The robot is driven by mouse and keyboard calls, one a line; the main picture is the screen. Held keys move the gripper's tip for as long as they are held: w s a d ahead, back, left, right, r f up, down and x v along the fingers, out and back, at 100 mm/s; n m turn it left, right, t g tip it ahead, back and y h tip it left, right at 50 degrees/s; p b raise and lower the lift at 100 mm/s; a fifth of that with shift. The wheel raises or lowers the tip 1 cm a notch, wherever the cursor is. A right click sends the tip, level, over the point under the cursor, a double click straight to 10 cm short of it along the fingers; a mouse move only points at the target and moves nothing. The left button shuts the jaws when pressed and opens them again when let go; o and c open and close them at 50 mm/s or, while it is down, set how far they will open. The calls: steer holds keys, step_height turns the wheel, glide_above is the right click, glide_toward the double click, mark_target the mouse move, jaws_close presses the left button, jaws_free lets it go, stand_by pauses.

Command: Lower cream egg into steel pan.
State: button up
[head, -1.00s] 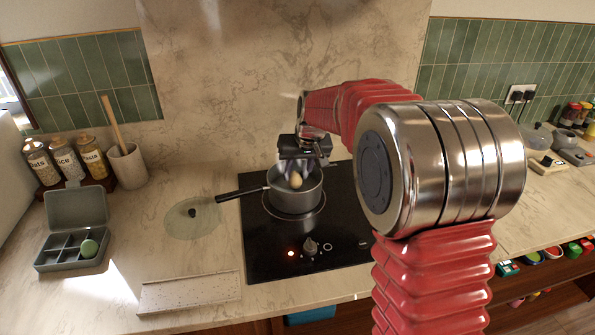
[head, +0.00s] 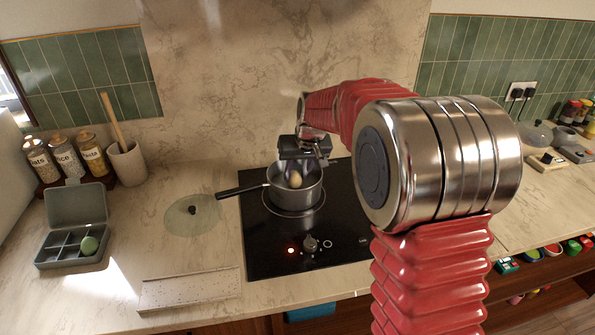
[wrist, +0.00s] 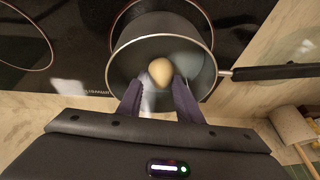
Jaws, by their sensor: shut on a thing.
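The cream egg (head: 295,180) is between the fingertips of my gripper (head: 296,174), which is shut on it. The egg also shows in the wrist view (wrist: 160,71), over the inside of the pan. The steel pan (head: 298,198) sits on the black hob, its dark handle pointing left in the head view. In the wrist view the pan (wrist: 123,72) surrounds the fingertips and egg, and its handle points right. The egg is at about rim level in the head view; I cannot tell whether it touches the pan's bottom.
A red light glows on the hob (head: 262,240). A glass lid (head: 192,215) lies left of the pan. Jars (head: 92,155) and a utensil pot (head: 127,163) stand at the back left. A speckled board (head: 190,290) lies in front.

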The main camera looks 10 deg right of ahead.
steer(key=shift+f, duration=1.05)
stand_by(1.0)
steer(key=o, duration=0.8)
steer(key=shift+c, duration=0.2)
steer(key=v, duration=1.3)
steer(key=shift+s+r, duration=0.15)
steer(key=shift+r, duration=0.15)
